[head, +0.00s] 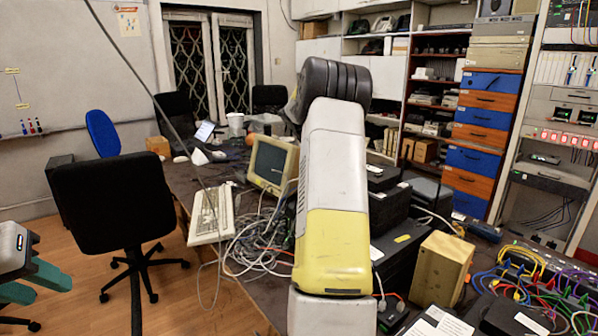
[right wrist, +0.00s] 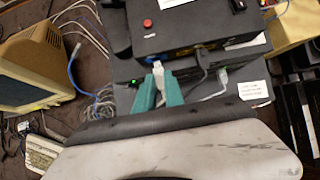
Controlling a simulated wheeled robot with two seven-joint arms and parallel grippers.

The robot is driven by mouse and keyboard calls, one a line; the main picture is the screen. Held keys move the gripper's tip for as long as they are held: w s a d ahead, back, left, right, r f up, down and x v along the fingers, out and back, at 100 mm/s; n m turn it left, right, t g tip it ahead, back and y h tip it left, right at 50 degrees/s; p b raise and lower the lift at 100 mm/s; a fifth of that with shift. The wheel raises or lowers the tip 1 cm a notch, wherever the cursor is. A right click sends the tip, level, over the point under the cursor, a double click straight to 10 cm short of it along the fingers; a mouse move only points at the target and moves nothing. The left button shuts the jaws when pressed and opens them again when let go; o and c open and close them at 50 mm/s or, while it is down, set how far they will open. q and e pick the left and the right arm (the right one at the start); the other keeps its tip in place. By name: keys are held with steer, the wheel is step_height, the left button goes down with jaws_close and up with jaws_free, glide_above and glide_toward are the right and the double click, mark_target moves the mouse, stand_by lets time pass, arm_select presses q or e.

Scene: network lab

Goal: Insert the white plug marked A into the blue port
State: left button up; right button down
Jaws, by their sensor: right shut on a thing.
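In the right wrist view my right gripper (right wrist: 158,88) has teal fingers shut on a white plug (right wrist: 159,72). The plug's front end points at the port side of a black box (right wrist: 200,28), close to it. I cannot tell whether it touches or is inside a port. No letter is legible on the plug. Small blue patches (right wrist: 181,49) show along the box's port side, beside the plug; the blue port itself is not clear. In the head view my right arm hides this gripper. My left gripper (head: 52,285) is open and empty at the left edge, above the floor.
Grey cables (right wrist: 207,88) run from the box to the right of the fingers. A beige monitor (head: 272,163) and tangled cables (head: 258,245) lie left of my arm. A wooden box (head: 440,270) and coloured cables (head: 545,265) are at right. A black chair (head: 115,205) stands at left.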

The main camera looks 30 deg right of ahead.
steer(key=shift+w+d, duration=0.1)
steer(key=shift+d, duration=0.65)
stand_by(1.3)
steer(key=c, duration=1.3)
jaws_free()
steer(key=shift+c, duration=0.2)
steer(key=shift+r, duration=0.1)
steer(key=v, duration=0.7)
steer(key=shift+a+r, duration=0.2)
steer(key=shift+r, duration=0.05)
